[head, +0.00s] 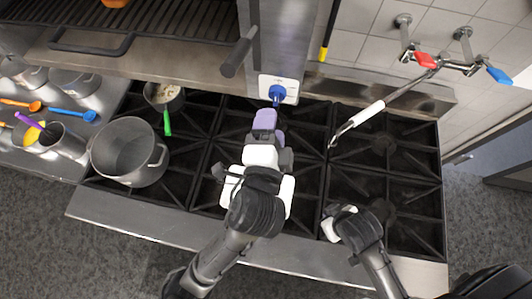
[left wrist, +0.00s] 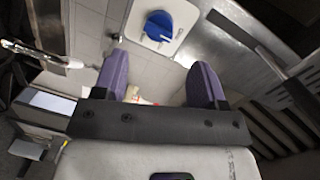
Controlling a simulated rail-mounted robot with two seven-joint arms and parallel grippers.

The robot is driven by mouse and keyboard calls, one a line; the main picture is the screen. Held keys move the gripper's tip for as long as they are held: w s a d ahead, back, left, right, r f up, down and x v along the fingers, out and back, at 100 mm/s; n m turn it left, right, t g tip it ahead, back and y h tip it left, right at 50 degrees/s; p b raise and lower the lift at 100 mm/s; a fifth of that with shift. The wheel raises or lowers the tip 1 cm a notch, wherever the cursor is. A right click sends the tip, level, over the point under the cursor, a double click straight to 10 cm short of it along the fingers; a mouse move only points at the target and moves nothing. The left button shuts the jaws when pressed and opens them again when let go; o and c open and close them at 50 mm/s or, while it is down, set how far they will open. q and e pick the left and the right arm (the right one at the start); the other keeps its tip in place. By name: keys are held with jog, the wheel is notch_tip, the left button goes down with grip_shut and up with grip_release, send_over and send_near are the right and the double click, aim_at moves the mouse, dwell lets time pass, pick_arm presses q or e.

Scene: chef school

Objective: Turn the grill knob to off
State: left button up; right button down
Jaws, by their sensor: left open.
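The grill knob (head: 277,93) is a blue round knob with a raised grip on a white square plate (head: 291,84), fixed to the metal post beside the grill. In the left wrist view the knob (left wrist: 159,26) shows at the top, with its plate (left wrist: 186,12) around it. My left gripper (head: 266,116) has purple fingers, just below the knob in the head view. In the left wrist view its fingers (left wrist: 154,82) are apart with nothing between them, and the knob lies beyond their tips. My right gripper (head: 336,222) is low over the stove; its fingers are not clear.
The grill (head: 160,20) with a protruding handle (head: 238,55) is at upper left. A small pan (head: 164,96) with a green handle and a large pot (head: 128,152) stand on the stove's left. A wall faucet (head: 425,60) with a long spout (head: 368,113) reaches over the right burners.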

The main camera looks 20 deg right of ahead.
pick_arm(q)
jog(key=b+v, duration=0.1)
jog(key=v, duration=0.5)
jog(key=shift+s+a, duration=0.15)
jog(key=shift+s, duration=0.15)
dwell(0.3)
jog(key=w+a+f+n+g+y+p, duration=0.1)
jog(key=w+a+f+n+g+y, duration=0.15)
jog(key=a+f+n, duration=0.45)
jog(key=w+a+f+n+g+y+p, duration=0.1)
jog(key=a+f+n+g+y, duration=0.2)
jog(key=a+n, duration=0.6)
jog(key=s+a+f+n+g+y+p, duration=0.1)
jog(key=s+a+f+n+g+y, duration=0.15)
jog(key=s+a+f, duration=0.6)
jog(key=s+a+f+g+p, duration=0.1)
jog(key=s+a+f+g, duration=0.2)
jog(key=s+f, duration=0.3)
jog(key=shift+s+a, duration=0.6)
jog(key=shift+s, duration=0.4)
